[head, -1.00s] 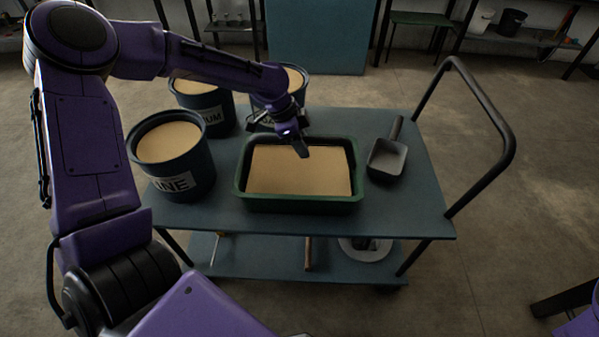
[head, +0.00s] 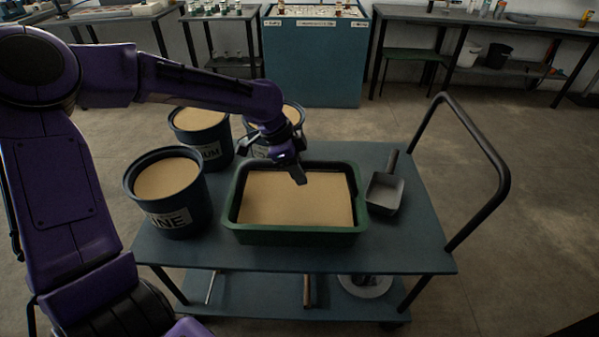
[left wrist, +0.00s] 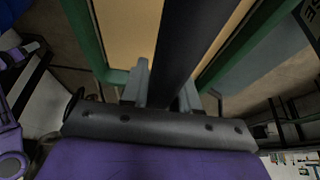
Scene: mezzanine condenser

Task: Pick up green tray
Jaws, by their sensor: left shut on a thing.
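The green tray (head: 290,236) holds a flat tan fill and appears raised slightly above the blue cart top, about level. My left gripper (head: 297,176) is at the tray's far rim, shut on it. Green rim parts of the tray (left wrist: 88,40) and the tan fill show beyond. The exact contact is partly hidden by the gripper. My right gripper is out of view.
On the cart (head: 405,258), a labelled tan-filled bucket (head: 172,215) stands close left of the tray, with two more buckets (head: 203,140) behind. A grey scoop (head: 384,193) lies close on the right. The cart's black handle (head: 495,165) rises at right. Open floor surrounds the cart.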

